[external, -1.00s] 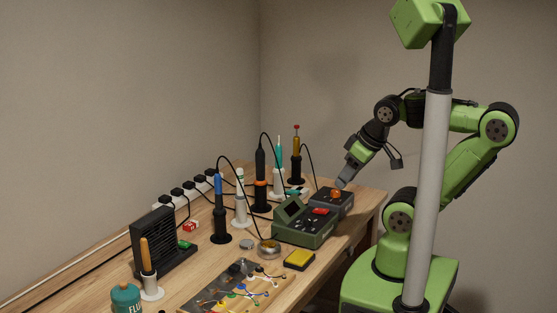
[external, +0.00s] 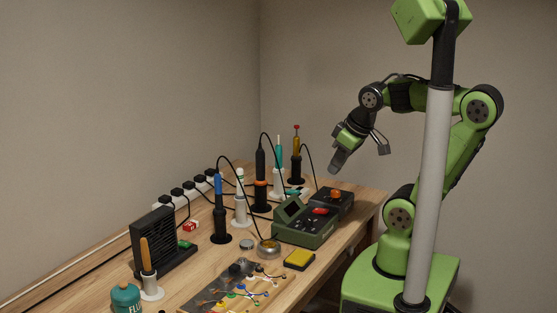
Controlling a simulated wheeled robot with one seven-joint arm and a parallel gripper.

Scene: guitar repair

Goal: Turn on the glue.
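I cannot tell for sure which device is the glue. A dark box with an orange knob (external: 336,194) stands at the far right of the bench. A yellow-orange pen-like tool with a red tip (external: 296,143) stands upright in a black holder behind it, with a black cable. My gripper (external: 336,169) is in the air above the dark box, pointing down and left, apart from the knob. No object shows in it. Its fingers overlap from this side, so whether they are open is unclear.
A green station with a red switch (external: 303,227) stands in front of the dark box. Several upright tools, a blue-handled one (external: 219,195) among them, stand to the left with cables. A yellow sponge (external: 299,259) and a round tin (external: 269,249) lie nearer. A black fan unit (external: 165,243) stands left.

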